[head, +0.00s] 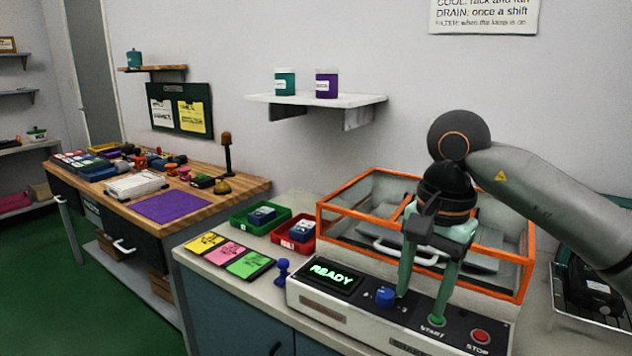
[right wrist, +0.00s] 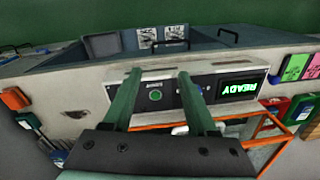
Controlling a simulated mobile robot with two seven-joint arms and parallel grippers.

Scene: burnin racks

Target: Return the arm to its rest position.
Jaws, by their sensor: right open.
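My right gripper (head: 420,306) has green fingers that point down over the control panel of the burn-in machine (head: 310,308). The fingers are apart and hold nothing. One fingertip is near the blue knob (head: 385,297) and the other is by the green START button (head: 437,321). In the right wrist view the fingers (right wrist: 158,74) stand either side of the green button (right wrist: 155,96). I cannot tell whether a fingertip touches the panel. The display (head: 334,274) reads READY. My left gripper is not in view.
An orange-framed clear cover (head: 528,262) stands behind the panel, close to my right arm. A green tray (head: 240,226), a red tray (head: 284,243) and coloured cards (head: 228,252) lie to the left. A blue stamp-like piece (head: 283,271) stands beside the machine. A wire rack (head: 592,316) is at the right.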

